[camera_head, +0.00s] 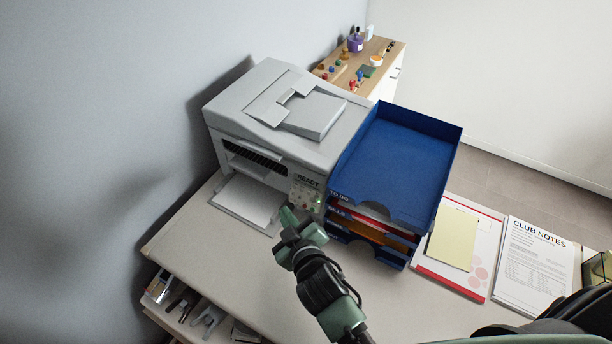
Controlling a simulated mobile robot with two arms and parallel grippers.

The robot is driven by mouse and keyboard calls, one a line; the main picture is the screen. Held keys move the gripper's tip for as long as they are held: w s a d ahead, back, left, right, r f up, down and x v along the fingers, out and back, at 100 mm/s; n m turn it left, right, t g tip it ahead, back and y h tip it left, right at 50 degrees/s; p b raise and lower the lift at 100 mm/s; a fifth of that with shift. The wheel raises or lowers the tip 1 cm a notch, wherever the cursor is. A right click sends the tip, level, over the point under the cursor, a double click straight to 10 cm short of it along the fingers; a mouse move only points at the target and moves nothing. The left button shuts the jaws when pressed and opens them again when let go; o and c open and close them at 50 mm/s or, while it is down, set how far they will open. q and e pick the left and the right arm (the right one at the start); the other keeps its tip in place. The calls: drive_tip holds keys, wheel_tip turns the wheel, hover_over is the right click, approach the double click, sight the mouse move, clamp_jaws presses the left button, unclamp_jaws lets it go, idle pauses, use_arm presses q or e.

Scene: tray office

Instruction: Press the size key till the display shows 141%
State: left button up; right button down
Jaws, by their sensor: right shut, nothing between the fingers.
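A grey copier (285,112) stands on the desk against the wall. Its small control panel (304,194) is on the front right side, with a display (308,181) that reads READY. Small coloured keys sit below the display; which one is the size key is too small to tell. My right gripper (288,216) is shut and empty, with its tips just in front of the lower part of the panel. Whether the tips touch a key cannot be told. The gripper hides part of the panel's lower edge. My left gripper is not in view.
A blue stacked letter tray (396,152) stands close to the right of the copier and my right gripper. Papers, including one headed CLUB NOTES (536,262), lie at the right. White paper (247,201) lies in the copier's output. The front desk area (230,262) is clear.

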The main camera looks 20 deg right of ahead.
sight(309, 194)
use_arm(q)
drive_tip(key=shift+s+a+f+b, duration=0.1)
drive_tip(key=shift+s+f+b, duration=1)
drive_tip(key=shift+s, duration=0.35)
use_arm(e)
drive_tip(key=shift+w+d+f, duration=0.55)
drive_tip(key=shift+w+d, duration=0.3)
drive_tip(key=shift+d, duration=0.1)
drive_tip(key=shift+w+d+f, duration=0.55)
drive_tip(key=shift+w+d, duration=0.35)
drive_tip(key=shift+w+d+f, duration=0.55)
drive_tip(key=shift+w+d, duration=0.3)
drive_tip(key=shift+d, duration=0.1)
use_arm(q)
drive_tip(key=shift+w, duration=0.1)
use_arm(e)
drive_tip(key=shift+d, duration=0.1)
drive_tip(key=shift+w+d+f, duration=0.2)
drive_tip(key=shift+w, duration=0.05)
